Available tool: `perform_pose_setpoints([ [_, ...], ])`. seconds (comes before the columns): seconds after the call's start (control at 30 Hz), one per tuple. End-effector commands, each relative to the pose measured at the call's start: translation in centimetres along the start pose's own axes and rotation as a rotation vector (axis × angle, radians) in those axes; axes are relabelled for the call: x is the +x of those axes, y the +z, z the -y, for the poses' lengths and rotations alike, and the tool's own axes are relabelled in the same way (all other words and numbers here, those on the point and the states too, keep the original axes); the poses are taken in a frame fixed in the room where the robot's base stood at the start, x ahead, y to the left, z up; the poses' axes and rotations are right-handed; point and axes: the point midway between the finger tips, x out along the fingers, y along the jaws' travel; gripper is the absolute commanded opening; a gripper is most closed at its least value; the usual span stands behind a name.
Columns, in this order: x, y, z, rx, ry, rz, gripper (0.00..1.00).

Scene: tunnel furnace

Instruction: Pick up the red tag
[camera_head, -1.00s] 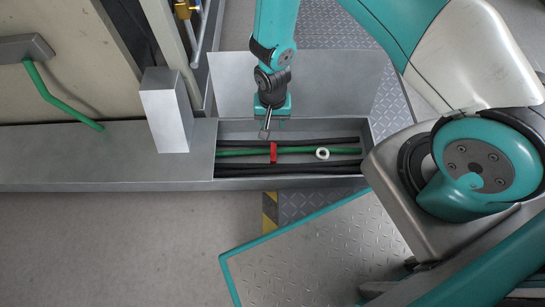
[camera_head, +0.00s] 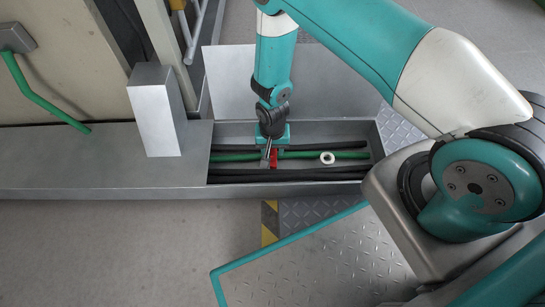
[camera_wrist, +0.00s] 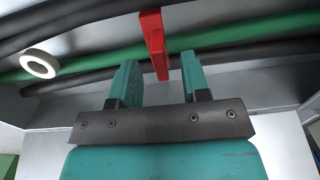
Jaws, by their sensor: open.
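The red tag (camera_head: 274,157) is a small upright strip by the green cable (camera_head: 235,156) inside the long grey trough (camera_head: 213,135). In the wrist view the red tag (camera_wrist: 154,40) crosses in front of the green cable (camera_wrist: 230,33), and its lower end shows in the gap just beyond my fingertips. My gripper (camera_head: 268,152) is in the trough over the tag and partly covers it in the head view. In the wrist view my gripper (camera_wrist: 158,68) has its two teal fingers apart, with nothing held. I cannot tell whether a finger touches the tag.
Black cables (camera_head: 290,175) run beside the green one. A white ring (camera_head: 327,158) sits on the green cable right of the tag. A grey block (camera_head: 156,118) stands left of the trough. The trough walls surround my gripper closely.

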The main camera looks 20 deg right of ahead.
Motion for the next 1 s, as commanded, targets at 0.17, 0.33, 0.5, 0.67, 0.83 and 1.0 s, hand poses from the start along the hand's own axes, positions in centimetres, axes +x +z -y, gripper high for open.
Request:
perform_pose_setpoints([
  [0.17,3.4,0.0,0.0,0.0,0.001,0.001,0.43],
  [0.33,3.8,0.0,0.1,0.0,0.0,0.0,0.43],
  [0.5,3.7,0.0,0.1,0.0,0.0,0.0,0.36],
  [0.67,3.6,0.0,0.1,0.0,0.0,0.0,0.0],
  [0.83,3.6,0.0,0.1,0.0,0.0,0.0,0.0],
  [1.0,3.3,0.0,0.1,0.0,0.0,0.0,0.0],
])
